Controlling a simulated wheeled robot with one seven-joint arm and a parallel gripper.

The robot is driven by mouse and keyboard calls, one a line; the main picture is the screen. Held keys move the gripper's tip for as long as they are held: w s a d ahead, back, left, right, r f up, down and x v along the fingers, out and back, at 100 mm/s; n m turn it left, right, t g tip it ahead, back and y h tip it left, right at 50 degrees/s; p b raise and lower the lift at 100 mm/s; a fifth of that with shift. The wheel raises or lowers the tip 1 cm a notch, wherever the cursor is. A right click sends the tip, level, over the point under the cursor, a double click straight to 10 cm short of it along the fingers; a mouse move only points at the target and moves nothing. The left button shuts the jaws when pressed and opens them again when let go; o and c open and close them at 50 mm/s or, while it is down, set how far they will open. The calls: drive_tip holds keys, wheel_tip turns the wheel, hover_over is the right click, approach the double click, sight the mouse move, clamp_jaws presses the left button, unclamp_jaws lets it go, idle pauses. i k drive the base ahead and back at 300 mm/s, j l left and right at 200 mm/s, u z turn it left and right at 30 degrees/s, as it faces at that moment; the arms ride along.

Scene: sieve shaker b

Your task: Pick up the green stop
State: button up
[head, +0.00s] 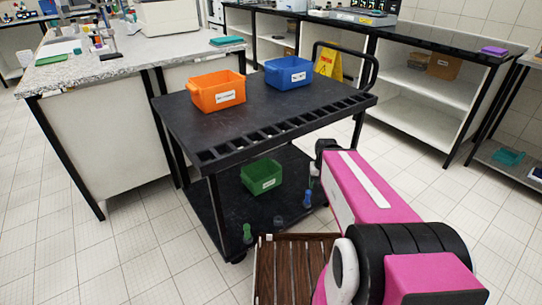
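A small green upright piece (247,233), which looks like the green stop, stands at the near left corner of the cart's lower shelf. It is too small to make out its exact shape. A similar blue piece (307,199) stands at the right of that shelf, with another small greenish one (313,170) behind it. Small dark pieces (278,222) stand between them. My pink arm reaches up from the lower right, to the right of these pieces. Its far end is dark and partly hidden beside the cart; no fingertips show.
The black cart (190,130) carries an orange bin (217,92) and a blue bin (288,73) on top. A green bin (262,178) sits on its lower shelf, under the top. A bench (60,75) stands close at left. Tiled floor (130,260) is clear at front left.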

sight(247, 235)
drive_tip(key=k+j+z, duration=0.1)
drive_tip(key=k+j, duration=0.15)
drive_tip(key=k+j+z, duration=0.1)
drive_tip(key=k+j, duration=0.15)
drive_tip(key=j, duration=0.2)
drive_tip(key=k+j+z, duration=0.1)
drive_tip(key=j, duration=0.35)
drive_tip(key=k+j+z, duration=0.15)
drive_tip(key=k+j, duration=0.25)
drive_tip(key=j+z, duration=0.15)
drive_tip(key=j, duration=0.8)
